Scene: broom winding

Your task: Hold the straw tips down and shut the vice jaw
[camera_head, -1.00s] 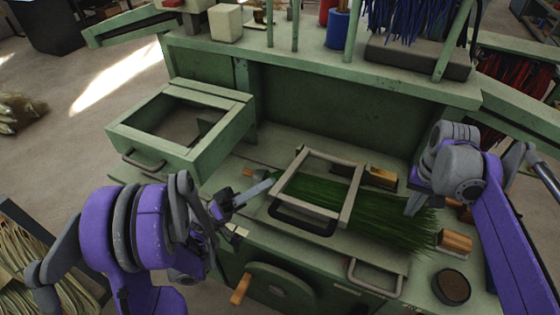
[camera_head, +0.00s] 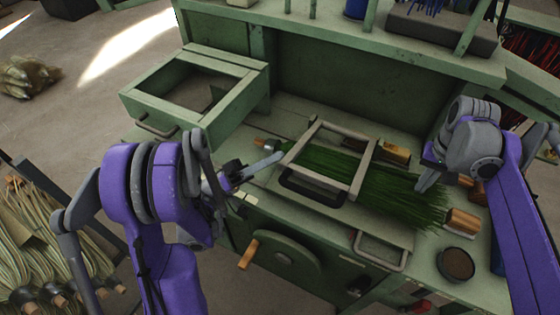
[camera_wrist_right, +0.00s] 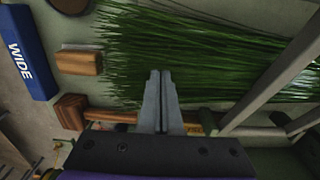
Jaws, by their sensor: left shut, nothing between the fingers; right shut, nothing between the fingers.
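A bundle of green straw (camera_head: 395,192) lies flat on the green bench, its loose tips fanned out to the right. A pale rectangular frame with a black handle, seemingly the vice jaw (camera_head: 365,170), lies across the bundle; I cannot tell whether it is fully shut. My left gripper (camera_head: 276,159) is shut and empty, its tip just left of the frame. My right gripper (camera_head: 421,186) is shut and empty at the tip end of the straw. In the right wrist view its closed fingers (camera_wrist_right: 160,78) overlap the edge of the green straw (camera_wrist_right: 200,45); contact is unclear.
An open green drawer-like box (camera_head: 195,95) stands at the left of the bench. A wooden block (camera_head: 462,222) and a round dark-topped tin (camera_head: 456,263) sit at the right. A wheel with a wooden crank (camera_head: 285,253) is on the front. A shelf runs along the back.

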